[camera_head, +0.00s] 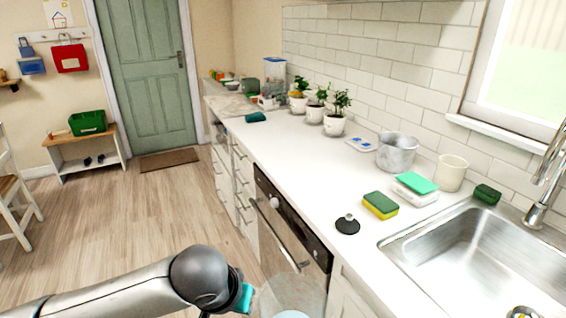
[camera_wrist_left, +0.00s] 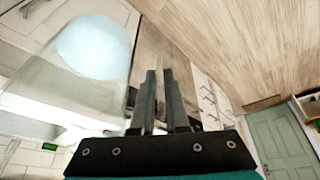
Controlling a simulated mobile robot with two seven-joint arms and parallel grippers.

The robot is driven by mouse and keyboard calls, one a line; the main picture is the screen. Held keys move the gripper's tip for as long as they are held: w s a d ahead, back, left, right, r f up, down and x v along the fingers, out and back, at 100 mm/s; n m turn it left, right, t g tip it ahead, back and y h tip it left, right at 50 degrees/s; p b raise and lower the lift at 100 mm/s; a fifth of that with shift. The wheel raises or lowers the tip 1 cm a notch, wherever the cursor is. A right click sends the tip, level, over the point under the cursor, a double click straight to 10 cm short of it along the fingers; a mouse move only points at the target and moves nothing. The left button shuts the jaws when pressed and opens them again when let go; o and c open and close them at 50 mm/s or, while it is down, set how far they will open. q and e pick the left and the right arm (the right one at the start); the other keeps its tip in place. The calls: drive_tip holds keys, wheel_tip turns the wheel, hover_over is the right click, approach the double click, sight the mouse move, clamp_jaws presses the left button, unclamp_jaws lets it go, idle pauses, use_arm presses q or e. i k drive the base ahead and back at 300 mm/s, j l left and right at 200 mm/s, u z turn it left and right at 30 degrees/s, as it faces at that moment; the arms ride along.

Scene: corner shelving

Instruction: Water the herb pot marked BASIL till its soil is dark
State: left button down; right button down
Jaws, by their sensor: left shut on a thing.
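Three white herb pots with green plants stand in a row on the counter along the tiled wall in the head view: a far one (camera_head: 298,104), a middle one (camera_head: 315,114) and a near one (camera_head: 334,126). Any BASIL marking is too small to read, and the soil colour cannot be told. My left gripper (camera_wrist_left: 165,95) is shut on a clear vessel (camera_wrist_left: 45,95) with pale blue water (camera_wrist_left: 95,45) in it. In the head view the vessel (camera_head: 292,290) is at the bottom edge, in front of the cabinets, well short of the pots. My right gripper is not in view.
On the white counter (camera_head: 285,160) are a grey metal pot (camera_head: 397,152), a cream cup (camera_head: 451,173), a yellow-green sponge (camera_head: 380,205), a black stopper (camera_head: 347,224) and a scale-like white item (camera_head: 361,145). The sink (camera_head: 470,255) is at right. Counter before the pots is clear.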

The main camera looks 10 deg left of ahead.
sight(298, 101)
drive_tip(key=u, duration=0.85)
drive_tip(key=i+u, duration=0.25)
drive_tip(key=i+j+u, duration=0.1)
drive_tip(key=u, duration=0.15)
drive_tip(key=i, duration=4.55)
